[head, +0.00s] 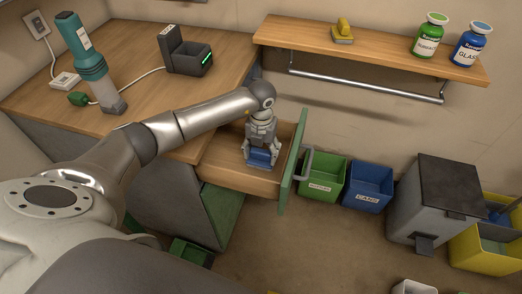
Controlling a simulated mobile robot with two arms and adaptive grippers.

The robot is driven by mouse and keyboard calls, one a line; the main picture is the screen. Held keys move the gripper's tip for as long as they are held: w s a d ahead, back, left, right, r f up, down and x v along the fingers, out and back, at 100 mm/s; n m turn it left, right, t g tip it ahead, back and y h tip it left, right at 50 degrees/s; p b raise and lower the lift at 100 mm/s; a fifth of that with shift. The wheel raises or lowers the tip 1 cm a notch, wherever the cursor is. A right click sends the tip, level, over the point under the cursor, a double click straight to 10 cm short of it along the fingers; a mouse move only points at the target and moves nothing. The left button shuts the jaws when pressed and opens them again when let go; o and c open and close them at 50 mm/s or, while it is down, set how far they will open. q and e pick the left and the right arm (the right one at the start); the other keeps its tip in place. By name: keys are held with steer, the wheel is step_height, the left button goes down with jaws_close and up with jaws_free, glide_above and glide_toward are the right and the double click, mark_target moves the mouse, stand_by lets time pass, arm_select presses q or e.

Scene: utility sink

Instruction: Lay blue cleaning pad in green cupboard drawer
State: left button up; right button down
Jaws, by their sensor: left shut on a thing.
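The blue cleaning pad (259,159) is inside the open green-fronted drawer (228,174) of the cupboard, under my left gripper. My left gripper (261,150) points down into the drawer and is shut on the pad. The pad looks low, near the wooden drawer bottom; I cannot tell whether it touches it. The drawer's green front (292,166) with its grey handle faces right. My right gripper is not in view.
A wooden counter (130,95) holds a green-grey handheld device (88,62) and a charging dock (184,52). A shelf (380,50) with bottles is on the wall. Green (321,180) and blue (368,187) bins and a grey pedal bin (436,200) stand right of the drawer.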

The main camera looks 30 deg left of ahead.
mark_target(261, 151)
arm_select(q)
steer(key=shift+f, duration=0.15)
steer(key=o, duration=1)
step_height(261, 151, up, 12)
steer(key=shift+r+b, duration=0.25)
steer(key=shift+b, duration=0.3)
